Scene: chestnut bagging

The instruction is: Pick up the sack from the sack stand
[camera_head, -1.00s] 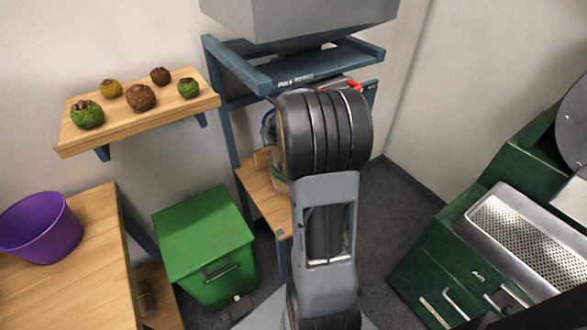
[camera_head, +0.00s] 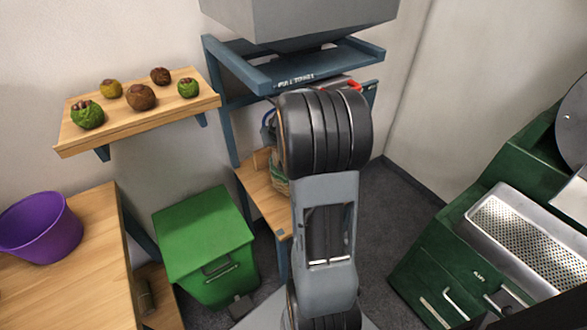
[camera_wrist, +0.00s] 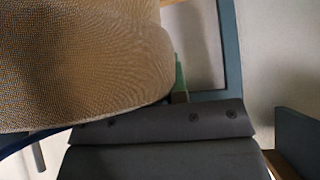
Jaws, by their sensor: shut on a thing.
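The sack (camera_wrist: 75,65) is brown woven cloth and fills the upper left of the wrist view, very close to the camera. Its lower edge bulges over the dark grey body of my gripper (camera_wrist: 165,128). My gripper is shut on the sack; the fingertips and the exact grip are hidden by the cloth.
A grey hopper (camera_head: 300,18) sits above the stand, whose wooden shelf (camera_head: 262,200) is low. A green lidded bin (camera_head: 205,245) stands left of it. A purple bucket (camera_head: 40,228) is at left, a green machine (camera_head: 440,260) at right.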

